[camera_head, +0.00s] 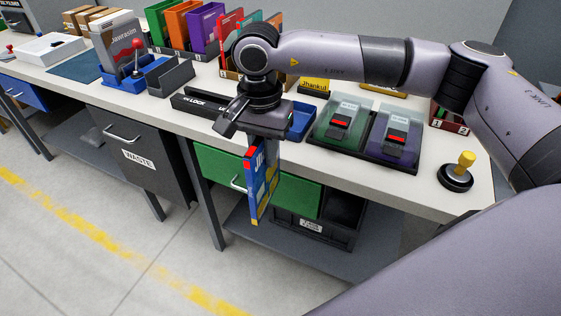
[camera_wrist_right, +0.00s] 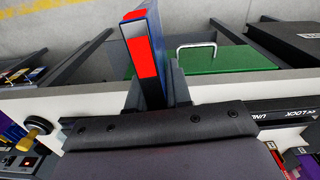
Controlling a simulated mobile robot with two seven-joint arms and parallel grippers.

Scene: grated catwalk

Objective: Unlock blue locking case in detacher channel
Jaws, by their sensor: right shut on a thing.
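My right gripper (camera_head: 262,140) is shut on the blue case (camera_head: 262,185), a thin upright case with a red and white panel. The case hangs below the gripper, in front of the bench's front edge and the green drawer. In the right wrist view the case (camera_wrist_right: 156,60) shows a red strip on its edge between my fingers. The black detacher channel (camera_head: 190,102), marked LOCK, lies along the bench's front edge, partly behind my gripper; it also shows in the right wrist view (camera_wrist_right: 285,110). The case is apart from the channel. My left gripper is not in view.
A grey open box (camera_head: 170,77) stands left. Coloured cases (camera_head: 203,30) stand behind. The floor in front is clear.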

